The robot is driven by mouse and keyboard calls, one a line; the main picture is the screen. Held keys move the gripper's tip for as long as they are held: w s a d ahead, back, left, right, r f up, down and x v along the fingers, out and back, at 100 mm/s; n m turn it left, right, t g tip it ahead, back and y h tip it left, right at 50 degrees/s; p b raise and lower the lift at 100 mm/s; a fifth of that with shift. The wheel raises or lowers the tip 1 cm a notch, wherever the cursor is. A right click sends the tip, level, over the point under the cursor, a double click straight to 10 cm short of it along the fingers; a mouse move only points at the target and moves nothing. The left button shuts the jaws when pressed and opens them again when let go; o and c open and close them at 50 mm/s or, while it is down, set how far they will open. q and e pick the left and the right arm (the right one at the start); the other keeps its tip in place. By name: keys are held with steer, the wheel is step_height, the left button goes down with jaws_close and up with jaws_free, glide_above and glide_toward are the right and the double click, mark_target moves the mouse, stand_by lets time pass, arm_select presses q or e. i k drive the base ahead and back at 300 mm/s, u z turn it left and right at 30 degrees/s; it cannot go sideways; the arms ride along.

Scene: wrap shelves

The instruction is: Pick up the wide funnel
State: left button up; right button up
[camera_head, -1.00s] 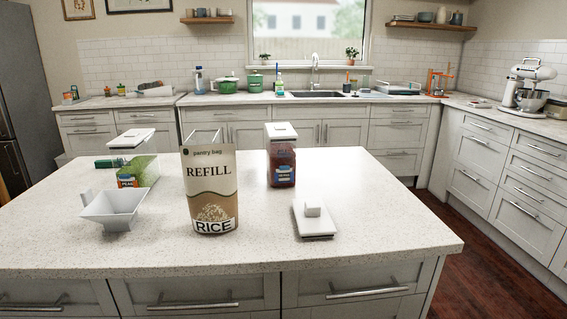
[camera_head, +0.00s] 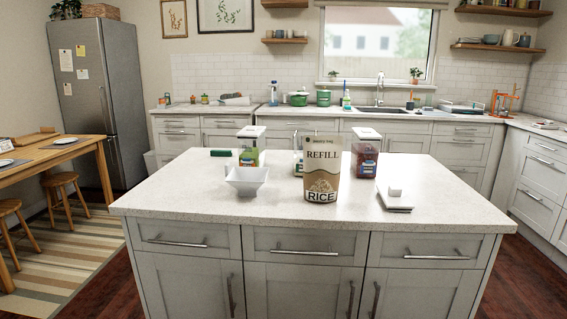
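The wide funnel (camera_head: 246,180) is a white, square-mouthed piece with a handle at its left. It sits on the left part of the kitchen island's pale speckled top (camera_head: 180,190). It stands to the left of the rice refill bag (camera_head: 322,170) and in front of a clear container with a green label (camera_head: 249,157). Neither of my grippers shows in the head view.
On the island are a red-filled jar (camera_head: 364,160), a white lid (camera_head: 395,196) at the right and a green cylinder (camera_head: 221,153) behind the funnel. A wooden table (camera_head: 50,150) and stools (camera_head: 67,188) stand at the left. The island's front left top is clear.

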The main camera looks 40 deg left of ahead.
mark_target(247, 182)
steer(key=u, duration=1.05)
steer(key=i, duration=0.35)
steer(key=z, duration=0.05)
steer(key=k, duration=1.05)
steer(key=z, duration=0.65)
steer(key=i, duration=1.6)
steer(key=u, duration=0.8)
